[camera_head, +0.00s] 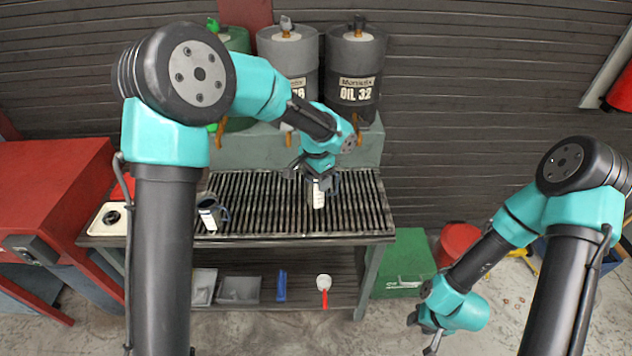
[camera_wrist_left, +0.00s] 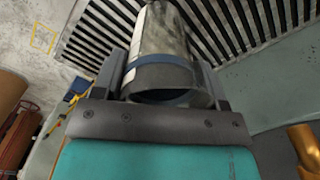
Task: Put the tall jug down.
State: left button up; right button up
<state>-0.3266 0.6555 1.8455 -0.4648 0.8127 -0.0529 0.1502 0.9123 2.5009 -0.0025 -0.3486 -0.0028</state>
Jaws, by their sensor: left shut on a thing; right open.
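The tall jug, a dark metal vessel with a pale label (camera_head: 318,196), is upright at the slatted bench top (camera_head: 262,205), right of its middle. My left gripper (camera_head: 316,176) is shut on it from above and behind. In the left wrist view the jug (camera_wrist_left: 163,35) sits between the two fingers (camera_wrist_left: 160,85), its blue-edged rim near the palm and slats beyond it. I cannot tell whether its base touches the slats. My right gripper (camera_head: 430,330) is open and empty, low over the floor at right.
Another jug (camera_head: 208,212) with a handle stands at the bench's left. Oil drums with brass taps (camera_head: 356,75) stand behind on a raised ledge. A lower shelf holds trays (camera_head: 238,290) and a red-handled item (camera_head: 324,285). The slats right of the held jug are clear.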

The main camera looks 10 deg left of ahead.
pick_arm(q)
jog(key=shift+w+a, duration=0.15)
jog(key=shift+w, duration=0.75)
jog(key=shift+f, duration=0.15)
jog(key=shift+f, duration=1.65)
jog(key=shift+f, duration=0.2)
jog(key=o, duration=1.2)
jog(key=shift+o, duration=0.2)
jog(key=shift+r, duration=0.1)
notch_tip(320, 180, up, 12)
